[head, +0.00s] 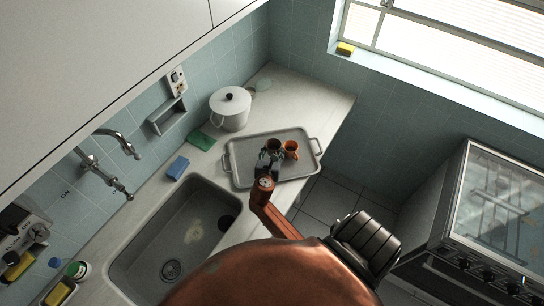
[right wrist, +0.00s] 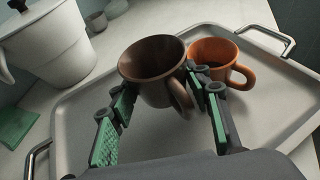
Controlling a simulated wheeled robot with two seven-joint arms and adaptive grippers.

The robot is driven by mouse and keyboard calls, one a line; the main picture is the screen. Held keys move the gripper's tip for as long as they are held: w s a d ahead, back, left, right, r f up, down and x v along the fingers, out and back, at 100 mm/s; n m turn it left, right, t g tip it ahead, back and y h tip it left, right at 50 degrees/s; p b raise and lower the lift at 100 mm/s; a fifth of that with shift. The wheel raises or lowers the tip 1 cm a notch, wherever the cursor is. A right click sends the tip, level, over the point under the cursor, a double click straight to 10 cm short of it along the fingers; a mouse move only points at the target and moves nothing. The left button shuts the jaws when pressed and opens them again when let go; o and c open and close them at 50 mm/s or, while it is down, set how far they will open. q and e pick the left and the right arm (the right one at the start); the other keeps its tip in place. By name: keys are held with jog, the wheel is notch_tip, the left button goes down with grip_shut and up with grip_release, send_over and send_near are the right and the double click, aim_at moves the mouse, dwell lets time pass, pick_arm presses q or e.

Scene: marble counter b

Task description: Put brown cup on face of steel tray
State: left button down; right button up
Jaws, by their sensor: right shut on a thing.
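The steel tray (head: 237,172) lies on the counter, and its grey face and handles also show in the right wrist view (right wrist: 75,118). The brown cup (head: 274,145) is over the tray's middle. In the right wrist view the brown cup (right wrist: 150,72) looks roughly upright, with its handle toward the camera at right. My right gripper (head: 269,160) is shut on the brown cup, with one finger on each side of it. The cup's base is partly hidden, so I cannot tell whether it touches the tray. My left gripper is not in view.
An orange cup (head: 292,150) stands on the tray close beside the brown cup, right of it. A white lidded pot (head: 230,108), green cloth (head: 201,140) and blue sponge (head: 178,168) are left of the tray. The sink (head: 150,245) opens at lower left.

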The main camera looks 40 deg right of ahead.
jog(key=shift+w+d+f, duration=0.25)
jog(key=shift+w+f, duration=0.25)
jog(key=shift+f, duration=0.05)
jog(key=shift+w+f+b, duration=0.15)
jog(key=shift+f+b, duration=0.35)
jog(key=shift+f, duration=1.25)
jog(key=shift+f, duration=0.1)
jog(key=o, duration=1)
jog(key=shift+r, duration=0.2)
jog(key=p+v, duration=0.1)
jog(key=v, duration=1.1)
jog(key=shift+d, duration=0.1)
